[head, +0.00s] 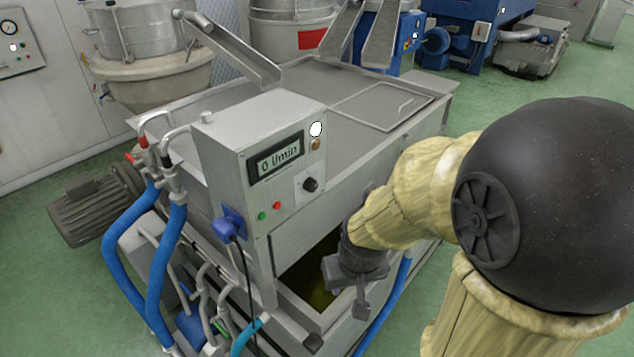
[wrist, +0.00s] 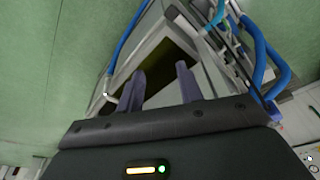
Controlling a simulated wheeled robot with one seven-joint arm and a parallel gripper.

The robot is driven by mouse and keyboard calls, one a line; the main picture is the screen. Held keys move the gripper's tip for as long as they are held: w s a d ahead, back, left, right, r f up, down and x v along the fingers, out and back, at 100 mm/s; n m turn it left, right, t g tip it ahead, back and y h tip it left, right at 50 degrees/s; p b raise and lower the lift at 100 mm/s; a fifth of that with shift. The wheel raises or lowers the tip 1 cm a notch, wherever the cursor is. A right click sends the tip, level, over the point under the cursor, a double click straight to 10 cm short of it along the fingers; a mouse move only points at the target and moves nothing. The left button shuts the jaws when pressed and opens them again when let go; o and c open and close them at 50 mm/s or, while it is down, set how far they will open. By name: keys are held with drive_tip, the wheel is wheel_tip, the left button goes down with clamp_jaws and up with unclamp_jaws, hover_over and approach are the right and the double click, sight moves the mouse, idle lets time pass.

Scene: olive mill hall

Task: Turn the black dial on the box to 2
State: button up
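The black dial (head: 310,184) is a small round knob on a pale plate at the right of the grey box's (head: 285,215) front face. Its pointer setting is too small to read. A display (head: 277,157) above it reads "0 l/min". My gripper (head: 343,293) is below and to the right of the dial, apart from it, pointing down by the tank's dark opening. In the wrist view my gripper (wrist: 160,72) has its two fingers spread with nothing between them. The dial is not seen in the wrist view.
Green (head: 262,216) and red (head: 277,206) buttons sit left of the dial. A blue plug (head: 229,224) with a black cable is on the box's lower corner. Blue hoses (head: 165,250) run at left. The tank's opening (head: 312,278) holds dark liquid. Space before the dial looks clear.

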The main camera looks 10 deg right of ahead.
drive_tip(key=shift+o, duration=0.2)
drive_tip(key=shift+s, duration=0.1)
drive_tip(key=o, duration=0.3)
drive_tip(key=shift+o, duration=0.5)
drive_tip(key=w+d+f+n+t+b, duration=0.1)
drive_tip(key=w+d+t, duration=0.3)
drive_tip(key=w, duration=0.6)
drive_tip(key=d+b, duration=0.1)
drive_tip(key=d, duration=0.1)
drive_tip(key=shift+w+d+f+t+h, duration=0.25)
drive_tip(key=shift+d+f+t+h, duration=0.05)
drive_tip(key=shift+d+f+h, duration=0.1)
drive_tip(key=w+d+r+n+t+y+b, duration=0.1)
drive_tip(key=w+d+n+t+y+b, duration=0.3)
drive_tip(key=t+y, duration=0.3)
drive_tip(key=n+y, duration=0.1)
drive_tip(key=y, duration=0.3)
drive_tip(key=shift+w+r+b, duration=0.15)
drive_tip(key=shift+r+b, duration=0.15)
drive_tip(key=shift+b, duration=0.1)
drive_tip(key=shift+w, duration=0.1)
